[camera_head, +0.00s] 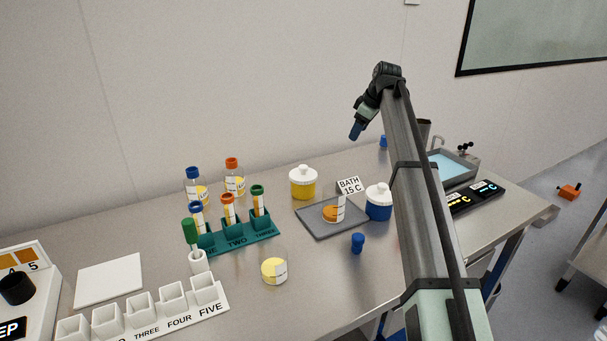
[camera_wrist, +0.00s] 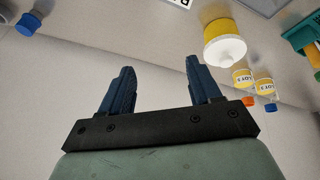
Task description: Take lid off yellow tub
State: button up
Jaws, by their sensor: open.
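The yellow tub (camera_head: 303,187) stands on the steel table near the back wall, with its white knobbed lid (camera_head: 303,173) on top. In the wrist view the yellow tub (camera_wrist: 218,28) appears upside down at the upper right, its white lid (camera_wrist: 226,50) facing down in the picture. My gripper (camera_head: 355,131) is raised above the table, to the right of the tub and apart from it. In the wrist view my gripper's two dark blue fingers (camera_wrist: 158,80) are spread with nothing between them.
A blue tub (camera_head: 379,205) with a white lid and a grey tray (camera_head: 325,220) holding an orange-topped piece stand right of the yellow tub. A green tube rack (camera_head: 245,241) and labelled bottles (camera_head: 235,182) stand to its left. A white card reading BATH 15 C (camera_head: 349,186) is close by.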

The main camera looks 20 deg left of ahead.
aim_at(304, 166)
jog(key=s+a+n+g, duration=0.3)
jog(key=s+a, duration=0.5)
jog(key=a, duration=0.3)
jog(key=shift+y, duration=0.4)
jog(key=x, duration=1.3)
jog(key=shift+w, duration=0.2)
jog(key=shift+c, duration=0.3)
jog(key=c, duration=1.1)
